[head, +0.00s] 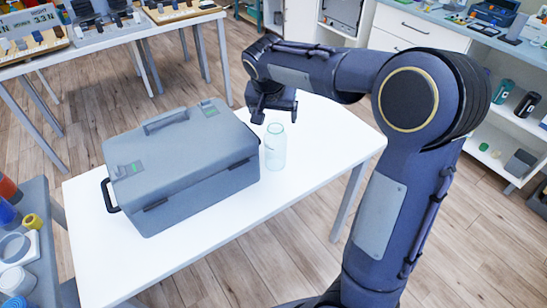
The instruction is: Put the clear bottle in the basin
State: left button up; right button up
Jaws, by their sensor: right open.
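The clear bottle (275,148), pale green and see-through, stands upright on the white table (330,145), close to the right end of a closed grey case. My right gripper (275,115) is open, just above and behind the bottle's top in the picture. The bottle is not between its fingers as far as I can see; whether they touch is unclear. I cannot make out a basin in this view. My left gripper is not in view.
The large grey case (185,170) with a handle fills much of the table. The table's right end and front strip are clear. A side surface with jars and rolls (40,265) is at lower left. Shelves and counters (430,30) stand behind at right.

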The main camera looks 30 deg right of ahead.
aim_at(276, 128)
jog(key=x, duration=0.7)
jog(key=shift+s+f, duration=0.15)
jog(key=shift+f, duration=0.2)
jog(key=shift+r, duration=0.15)
jog(key=c, duration=1.4)
